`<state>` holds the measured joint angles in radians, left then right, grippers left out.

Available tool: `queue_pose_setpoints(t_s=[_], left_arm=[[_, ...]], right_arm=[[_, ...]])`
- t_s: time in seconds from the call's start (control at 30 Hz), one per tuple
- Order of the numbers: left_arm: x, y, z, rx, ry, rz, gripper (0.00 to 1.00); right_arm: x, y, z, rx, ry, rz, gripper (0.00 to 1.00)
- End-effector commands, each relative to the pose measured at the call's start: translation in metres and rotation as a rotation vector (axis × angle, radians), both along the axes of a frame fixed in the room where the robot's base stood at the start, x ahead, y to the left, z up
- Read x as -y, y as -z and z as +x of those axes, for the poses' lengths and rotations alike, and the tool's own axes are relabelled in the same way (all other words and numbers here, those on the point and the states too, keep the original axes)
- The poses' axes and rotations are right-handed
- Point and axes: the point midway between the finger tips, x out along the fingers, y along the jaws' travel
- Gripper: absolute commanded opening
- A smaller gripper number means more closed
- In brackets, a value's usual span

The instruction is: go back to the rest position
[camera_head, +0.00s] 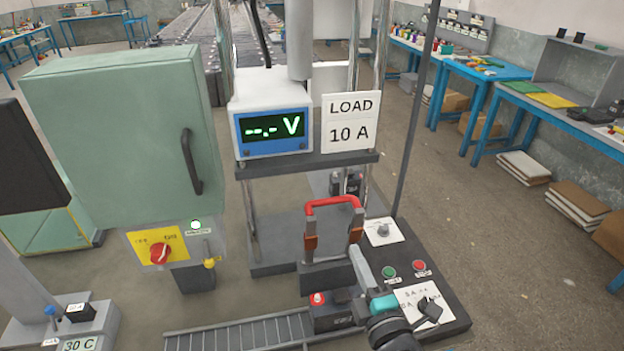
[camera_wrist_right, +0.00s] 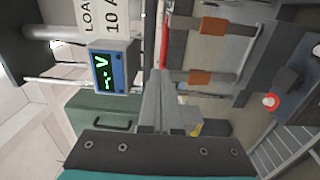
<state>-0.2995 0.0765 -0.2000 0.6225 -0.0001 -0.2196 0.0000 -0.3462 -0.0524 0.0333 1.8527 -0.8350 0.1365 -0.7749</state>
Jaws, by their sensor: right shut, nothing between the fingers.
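My right gripper (camera_head: 357,252) reaches in from the lower right in the head view, with a teal part behind its grey fingers. Its fingers are shut and empty, and they also show shut in the right wrist view (camera_wrist_right: 160,82). In the head view they lie just right of the red handle (camera_head: 333,201) with orange clips. I cannot tell the exact gap between them. The handle also shows in the right wrist view (camera_wrist_right: 164,40). My left gripper is not in view.
A meter (camera_head: 271,131) reads "--.- V" beside a "LOAD 10 A" sign (camera_head: 350,121). A green cabinet (camera_head: 110,130) with a red rotary switch (camera_head: 160,252) stands left. A button panel (camera_head: 445,310) lies right of the gripper. A roller track (camera_head: 240,335) runs in front. Floor beyond is open.

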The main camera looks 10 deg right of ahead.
Motion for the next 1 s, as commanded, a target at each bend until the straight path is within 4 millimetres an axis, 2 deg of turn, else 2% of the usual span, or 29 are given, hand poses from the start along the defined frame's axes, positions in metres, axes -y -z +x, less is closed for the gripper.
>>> queue_pose_setpoints(t_s=[0.13,0.23,0.47,0.67,0.8,1.0], left_arm=[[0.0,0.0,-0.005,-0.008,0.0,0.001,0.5],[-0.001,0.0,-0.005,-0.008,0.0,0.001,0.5],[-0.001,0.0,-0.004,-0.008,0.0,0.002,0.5],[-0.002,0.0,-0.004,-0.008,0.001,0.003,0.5],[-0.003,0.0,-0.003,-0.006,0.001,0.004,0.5],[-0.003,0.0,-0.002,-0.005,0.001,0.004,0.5]], right_arm=[[0.005,0.0,-0.001,-0.015,0.02,0.025,0.0],[0.017,0.003,-0.004,-0.058,0.077,0.103,0.0],[0.05,0.021,-0.027,-0.252,0.291,0.445,0.0],[0.055,0.047,-0.065,-0.463,0.47,0.748,0.0],[0.044,0.063,-0.101,-0.633,0.589,0.933,0.0],[0.023,0.076,-0.152,-0.856,0.731,1.101,0.0]])
